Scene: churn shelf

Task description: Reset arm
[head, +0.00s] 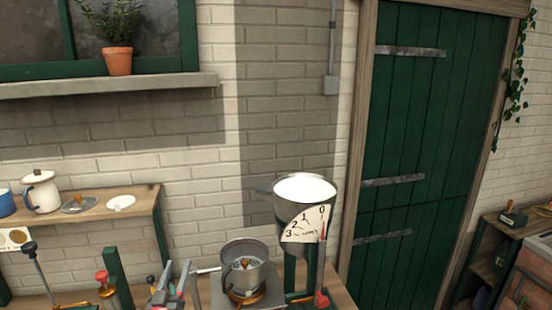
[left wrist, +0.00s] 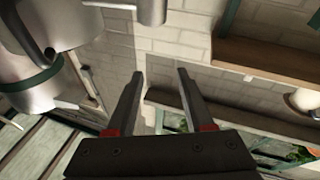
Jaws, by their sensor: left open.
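My left gripper (head: 177,267) shows low in the head view, in front of the bench and left of a small metal pan (head: 259,275). Its two grey fingers stand apart with nothing between them. In the left wrist view the left gripper (left wrist: 158,75) is also open and empty, with the brick wall and shelf boards beyond it. My right gripper is in neither view.
A tall metal vessel (head: 322,217) with white contents and a numbered dial (head: 306,225) stands right of the pan. A red-topped handle (head: 103,276) and a dark-topped rod (head: 33,262) stand at left. A wall shelf (head: 125,194) holds a white jug (head: 42,196).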

